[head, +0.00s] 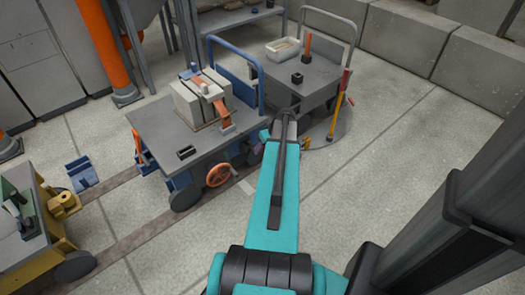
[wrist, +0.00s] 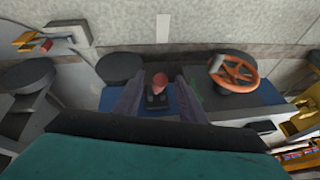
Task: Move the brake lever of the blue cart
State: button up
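The blue cart (head: 160,122) stands left of centre in the head view, with a grey top and a blue push handle. In the wrist view, a short lever with a red knob (wrist: 159,79) rises from a black base on the blue cart body (wrist: 95,126). My gripper (wrist: 158,86) is open, its two fingers apart on either side of the knob. I cannot tell whether either finger touches it. In the head view my own arm hides the lever and most of the gripper, at the cart's right end.
An orange handwheel (head: 219,175) is on the blue cart's near side; it also shows in the wrist view (wrist: 233,72), right of the lever. A grey cart (head: 290,72) stands behind. A red and yellow post (head: 340,105) is to the right. Floor at right is clear.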

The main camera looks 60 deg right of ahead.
jog(key=shift+x, duration=1.2)
